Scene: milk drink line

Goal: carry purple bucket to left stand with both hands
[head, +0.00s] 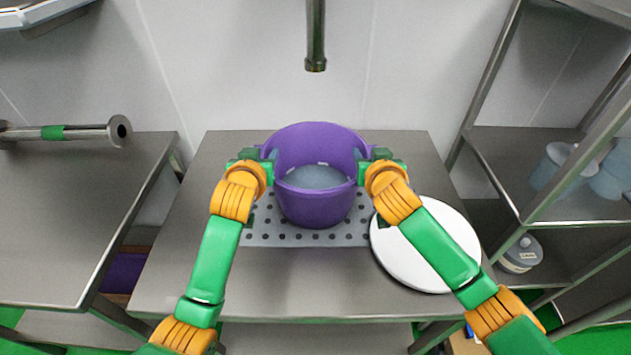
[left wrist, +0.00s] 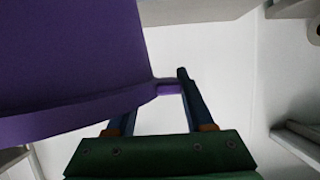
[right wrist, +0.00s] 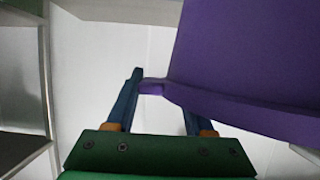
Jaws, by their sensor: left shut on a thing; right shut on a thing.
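The purple bucket (head: 315,207) is upright at the middle of the central table, over the perforated drain plate, with pale bluish liquid inside. I cannot tell whether its base touches the plate. My left gripper (head: 262,165) is at the bucket's left side, shut on a side handle; the bucket wall (left wrist: 70,60) and the handle (left wrist: 168,88) show in the left wrist view. My right gripper (head: 368,165) is at its right side, shut on the other handle (right wrist: 152,87), with the bucket wall (right wrist: 240,65) beside it.
The perforated plate (head: 262,228) lies under the bucket. A round white lid (head: 425,262) rests at the plate's right, under my right arm. A tap pipe (head: 316,40) hangs above and behind. A roller (head: 75,131) lies at the left stand's back. A shelf rack (head: 505,165) stands right.

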